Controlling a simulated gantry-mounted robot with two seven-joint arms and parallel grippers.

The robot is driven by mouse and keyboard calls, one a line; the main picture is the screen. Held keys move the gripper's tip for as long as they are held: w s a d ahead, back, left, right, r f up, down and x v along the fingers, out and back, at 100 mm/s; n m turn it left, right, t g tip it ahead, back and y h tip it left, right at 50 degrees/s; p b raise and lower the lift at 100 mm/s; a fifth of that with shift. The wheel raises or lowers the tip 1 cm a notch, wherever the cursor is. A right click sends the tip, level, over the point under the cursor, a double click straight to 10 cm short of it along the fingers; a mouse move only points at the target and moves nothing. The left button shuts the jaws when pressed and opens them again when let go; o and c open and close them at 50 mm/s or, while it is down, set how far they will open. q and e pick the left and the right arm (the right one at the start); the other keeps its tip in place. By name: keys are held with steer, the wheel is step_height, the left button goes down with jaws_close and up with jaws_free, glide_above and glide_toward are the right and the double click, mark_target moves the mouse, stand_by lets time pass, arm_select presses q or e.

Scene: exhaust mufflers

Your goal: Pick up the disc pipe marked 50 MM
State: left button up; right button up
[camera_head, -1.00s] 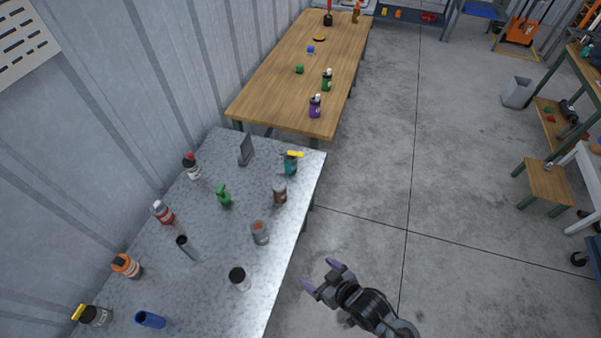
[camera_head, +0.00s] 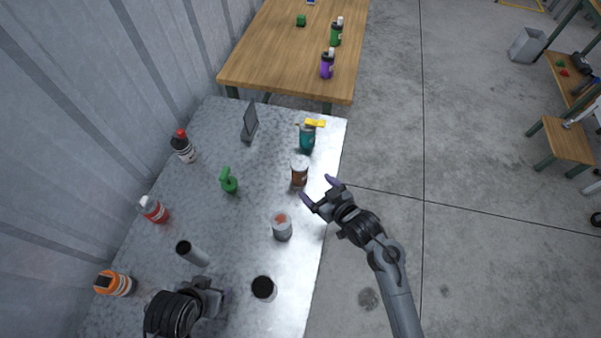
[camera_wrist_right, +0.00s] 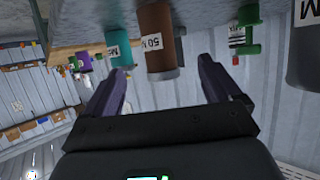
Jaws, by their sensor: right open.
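The brown disc pipe (camera_head: 300,172) stands upright near the right edge of the metal table. In the right wrist view the brown pipe (camera_wrist_right: 157,40) appears upside down, with a white label reading "50 M", the rest cut off. My right gripper (camera_head: 319,191) is open and empty, just right of the brown pipe. In the wrist view its fingers point toward the pipe, which lies between their lines and apart from them. My left gripper (camera_head: 212,297) is at the table's lower left; its fingers are not clear.
A grey can (camera_head: 282,228) and a dark-topped cylinder (camera_head: 263,289) stand in front. A green object (camera_head: 229,182) is to the left. Open floor lies right of the metal table (camera_head: 245,245).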

mark_target(305, 177)
steer(key=x, duration=0.3)
steer(key=shift+w+a+f, duration=0.15)
steer(key=shift+w+a, duration=0.1)
steer(key=shift+w, duration=0.05)
steer(key=shift+f+b+x, duration=0.15)
steer(key=shift+b+x, duration=0.15)
steer(key=shift+x, duration=1.05)
steer(key=shift+f+b+x, duration=0.15)
steer(key=shift+b+x, duration=0.1)
steer(key=shift+x, duration=1.05)
steer(key=shift+d, duration=0.15)
steer(key=shift+c, duration=0.5)
steer(key=c, duration=1.1)
steer(key=shift+r, duration=0.1)
